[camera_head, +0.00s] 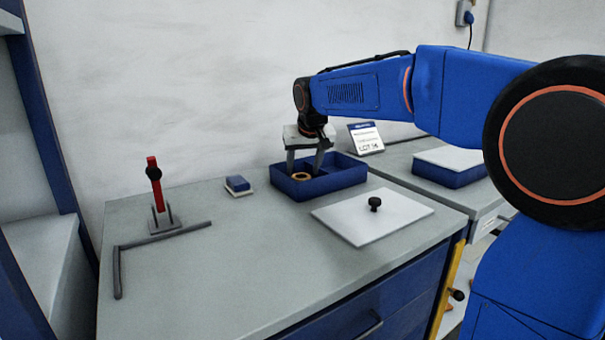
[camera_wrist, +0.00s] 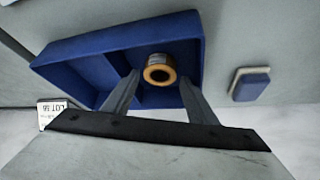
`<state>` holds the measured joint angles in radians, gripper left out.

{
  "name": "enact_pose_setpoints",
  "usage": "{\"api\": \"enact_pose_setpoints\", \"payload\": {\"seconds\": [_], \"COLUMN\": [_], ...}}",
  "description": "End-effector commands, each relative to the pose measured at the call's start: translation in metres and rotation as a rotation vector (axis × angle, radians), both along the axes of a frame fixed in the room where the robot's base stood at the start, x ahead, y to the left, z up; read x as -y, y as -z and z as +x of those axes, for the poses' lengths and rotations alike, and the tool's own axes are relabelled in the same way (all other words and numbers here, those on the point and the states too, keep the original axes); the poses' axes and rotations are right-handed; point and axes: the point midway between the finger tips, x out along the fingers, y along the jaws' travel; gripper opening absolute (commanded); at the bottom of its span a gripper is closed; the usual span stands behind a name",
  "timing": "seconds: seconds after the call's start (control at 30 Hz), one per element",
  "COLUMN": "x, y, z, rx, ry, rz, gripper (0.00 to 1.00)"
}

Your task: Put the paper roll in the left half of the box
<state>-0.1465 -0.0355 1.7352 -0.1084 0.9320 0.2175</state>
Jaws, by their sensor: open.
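The blue box (camera_head: 335,182) stands open on the grey bench, with a divider inside. The paper roll (camera_head: 300,176), a short tan-orange ring, is in the left half of the box. It also shows in the wrist view (camera_wrist: 159,72), its hole facing the camera. My gripper (camera_head: 304,171) is over the left half, pointing down, with its fingers apart. In the wrist view the fingertips (camera_wrist: 159,78) are on either side of the roll, with gaps visible. I cannot tell exactly how deep the fingertips reach.
A white lid with a black knob (camera_head: 375,204) lies right of the box. A blue-and-white block (camera_head: 238,185) lies to its left. A red upright tool (camera_head: 156,184) stands farther left, behind a grey angle bar (camera_head: 165,238). A lot sign (camera_head: 366,138) stands behind. The front bench is clear.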

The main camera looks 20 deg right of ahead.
Motion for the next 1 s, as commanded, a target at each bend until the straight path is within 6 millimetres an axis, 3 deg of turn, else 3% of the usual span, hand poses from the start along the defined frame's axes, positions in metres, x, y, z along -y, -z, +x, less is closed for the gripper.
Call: {"api": "enact_pose_setpoints", "payload": {"seconds": [0.2, 0.43, 0.63, 1.0], "x": [-0.001, -0.002, -0.002, -0.001], "y": [-0.04, -0.069, -0.079, -0.08], "z": [-0.021, -0.039, -0.045, -0.046], "rx": [0.004, 0.002, 0.002, 0.001], "ry": [0.0, 0.0, 0.0, 0.0], "rz": [0.001, 0.001, 0.001, 0.0], "gripper": [0.52, 0.52, 0.52, 0.52]}}
